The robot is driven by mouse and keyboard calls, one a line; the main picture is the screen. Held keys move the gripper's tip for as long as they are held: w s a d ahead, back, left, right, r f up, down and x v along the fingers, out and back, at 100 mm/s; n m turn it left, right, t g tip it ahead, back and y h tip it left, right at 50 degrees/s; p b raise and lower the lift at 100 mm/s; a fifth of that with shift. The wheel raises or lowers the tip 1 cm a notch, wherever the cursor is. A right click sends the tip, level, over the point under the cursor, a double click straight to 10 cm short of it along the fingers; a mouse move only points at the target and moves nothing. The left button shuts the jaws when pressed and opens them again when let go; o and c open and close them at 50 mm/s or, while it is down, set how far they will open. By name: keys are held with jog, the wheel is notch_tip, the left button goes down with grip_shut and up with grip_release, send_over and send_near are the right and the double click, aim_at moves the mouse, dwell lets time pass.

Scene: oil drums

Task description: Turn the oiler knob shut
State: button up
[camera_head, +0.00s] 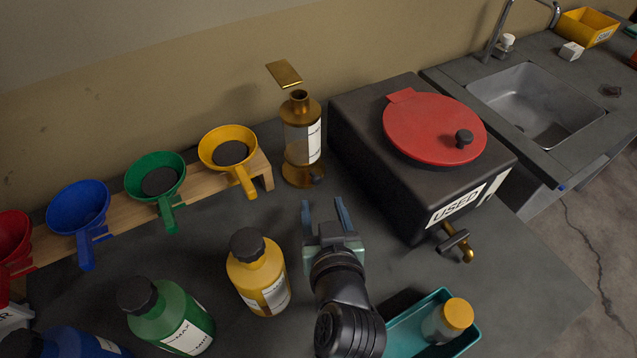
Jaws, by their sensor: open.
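The oiler (301,143) stands upright on the dark counter near the wall. It has a clear body with brass ends and a white label. Its brass lid (284,73) is tilted up, and its top opening shows. A small dark knob (317,179) sits low on its front right side; its exact turn is too small to tell. My gripper (325,205) is open and empty, just in front of the oiler. Its two fingers point toward the oiler's base, and the knob lies a little beyond the fingertips, apart from them.
A black box marked USED (420,160) with a red lid (433,127) and brass tap (457,243) stands right. A yellow funnel (228,146) on a wooden rack is left of the oiler. A yellow bottle (258,275) and teal tray (398,335) flank my arm.

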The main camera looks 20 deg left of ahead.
aim_at(317, 181)
jog(key=x, duration=0.7)
jog(key=shift+w+a, duration=0.2)
jog(key=shift+w, duration=0.15)
grip_shut()
